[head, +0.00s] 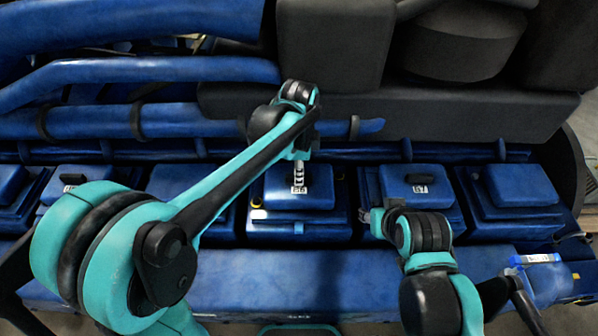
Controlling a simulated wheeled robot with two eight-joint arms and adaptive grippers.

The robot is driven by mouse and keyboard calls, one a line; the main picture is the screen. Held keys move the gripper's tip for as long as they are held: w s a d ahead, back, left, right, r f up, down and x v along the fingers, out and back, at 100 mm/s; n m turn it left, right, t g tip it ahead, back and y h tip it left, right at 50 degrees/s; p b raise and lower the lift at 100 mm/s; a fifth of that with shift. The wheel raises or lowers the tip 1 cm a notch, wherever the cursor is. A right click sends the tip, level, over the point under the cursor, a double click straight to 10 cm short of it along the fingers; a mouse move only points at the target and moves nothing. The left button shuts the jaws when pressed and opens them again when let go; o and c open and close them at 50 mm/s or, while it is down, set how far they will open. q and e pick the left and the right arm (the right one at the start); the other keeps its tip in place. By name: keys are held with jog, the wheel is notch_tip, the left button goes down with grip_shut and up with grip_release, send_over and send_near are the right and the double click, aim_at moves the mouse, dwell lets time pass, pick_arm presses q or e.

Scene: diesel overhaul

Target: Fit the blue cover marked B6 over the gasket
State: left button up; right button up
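The blue cover marked B6 (316,198) is in the middle of the head view, over its blue housing (300,231) in the engine's row. My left gripper (298,174) comes down from above onto the top of the cover, where the handle is, and looks shut on it. The gripper hides the handle. I cannot tell whether the cover touches the housing. The gasket is not visible. My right gripper (374,223) is low, right of the B6 housing and in front of the B7 cover (401,185); its fingers are too small to read.
Blue covers with black handles stand on both sides, close to B6. Blue pipes (150,75) and dark engine parts (335,45) rise behind. A blue ledge (310,272) runs in front. A blue object with a pale label (541,259) shows at the lower right.

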pick_arm(q)
jog(key=shift+o, duration=0.9)
notch_tip(320, 180, up, 12)
dwell(0.3)
